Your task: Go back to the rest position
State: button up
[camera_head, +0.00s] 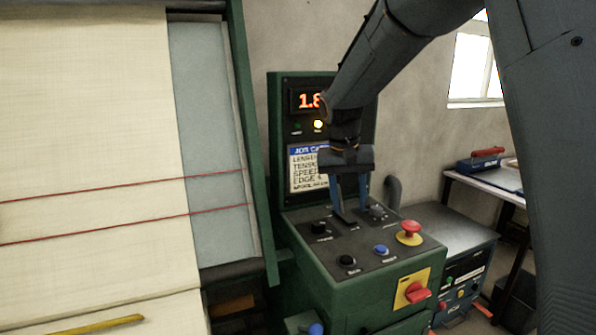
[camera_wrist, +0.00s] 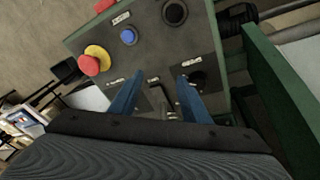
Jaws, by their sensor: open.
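My gripper (camera_head: 352,212) hangs pointing down over the top of the green control panel (camera_head: 320,290). Whether the fingertips touch the panel or a small switch there, I cannot tell. A blue button (camera_head: 381,250), black knobs and a red mushroom button on a yellow base (camera_head: 410,232) sit on the panel. A red rotary switch (camera_head: 416,293) is on its front.
The cloth machine with cream cloth (camera_head: 95,120) and two red threads fills the left side. An upright display board (camera_head: 285,115) stands behind the panel, partly hidden by my arm. A grey cabinet (camera_head: 462,240) and a side table (camera_head: 500,183) are at the right.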

jog(key=shift+n+y, duration=0.6)
jog(key=shift+n, duration=0.1)
jog(key=s+d+f, duration=0.1)
jog(key=s+f, duration=0.1)
jog(key=s, duration=0.2)
jog(key=s+d+f, duration=0.1)
jog(key=s+f, duration=0.1)
jog(key=s, duration=0.2)
jog(key=s+d+f, duration=0.2)
jog(key=s, duration=0.1)
jog(key=shift+s+f, duration=0.2)
jog(key=shift+s, duration=0.2)
jog(key=s+d+f, duration=0.1)
jog(key=s+f, duration=0.2)
jog(key=s, duration=0.4)
jog(key=s+d+f+g, duration=0.1)
jog(key=s+f, duration=0.2)
jog(key=s, duration=0.4)
jog(key=shift+s+d+f+n+y, duration=0.2)
jog(key=shift+s+d+n+y, duration=0.1)
jog(key=shift+s, duration=0.1)
